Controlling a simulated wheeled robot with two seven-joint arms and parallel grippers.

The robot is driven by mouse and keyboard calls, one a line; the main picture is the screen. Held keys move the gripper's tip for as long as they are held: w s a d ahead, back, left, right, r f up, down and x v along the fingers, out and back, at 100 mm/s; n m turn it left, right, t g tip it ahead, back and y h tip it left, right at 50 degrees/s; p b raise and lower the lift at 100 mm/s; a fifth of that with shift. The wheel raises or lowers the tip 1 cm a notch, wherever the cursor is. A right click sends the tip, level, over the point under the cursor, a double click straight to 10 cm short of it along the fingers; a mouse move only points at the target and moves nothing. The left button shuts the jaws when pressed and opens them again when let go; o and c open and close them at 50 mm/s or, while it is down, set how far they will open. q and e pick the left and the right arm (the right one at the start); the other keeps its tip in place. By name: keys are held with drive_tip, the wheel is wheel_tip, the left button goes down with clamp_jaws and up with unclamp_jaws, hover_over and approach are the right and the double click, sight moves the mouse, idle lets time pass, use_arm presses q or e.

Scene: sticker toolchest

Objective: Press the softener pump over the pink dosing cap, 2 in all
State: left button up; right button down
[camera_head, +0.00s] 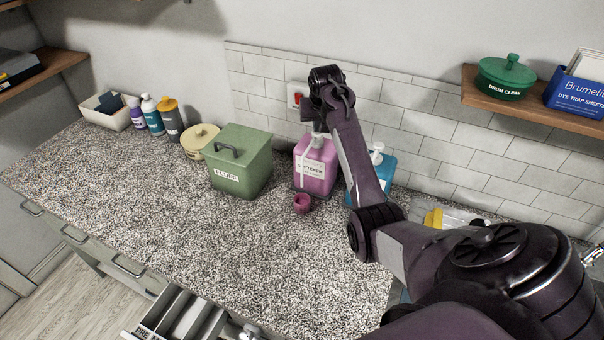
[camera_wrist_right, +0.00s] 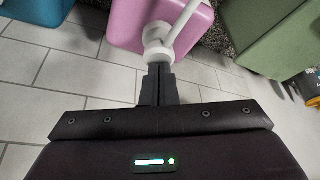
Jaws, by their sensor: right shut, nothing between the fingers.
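The softener bottle (camera_head: 314,165) is pink with a white label and stands on the speckled counter near the tiled wall. Its white pump head (camera_wrist_right: 158,38) shows in the right wrist view, right at my fingertips. The small pink dosing cap (camera_head: 301,203) stands on the counter in front of the bottle; the wrist view does not show it. My right gripper (camera_head: 318,126) is shut and empty, pointing down over the pump; in the wrist view its closed fingers (camera_wrist_right: 158,75) meet the pump head. Whether the pump is pushed down I cannot tell. My left gripper is not in view.
A green FLUFF bin (camera_head: 238,160) stands left of the softener, and a blue pump bottle (camera_head: 382,170) close on its right, partly behind my arm. A wooden shelf (camera_head: 535,105) is at upper right. An open drawer (camera_head: 180,318) juts out in front. The counter's front left is clear.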

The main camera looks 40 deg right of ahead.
drive_tip(key=shift+a+f, duration=0.1)
drive_tip(key=shift+f, duration=0.1)
drive_tip(key=shift+r+p, duration=0.3)
drive_tip(key=shift+r, duration=1.05)
drive_tip(key=shift+r, duration=0.1)
wheel_tip(320, 180, up, 6)
idle(0.6)
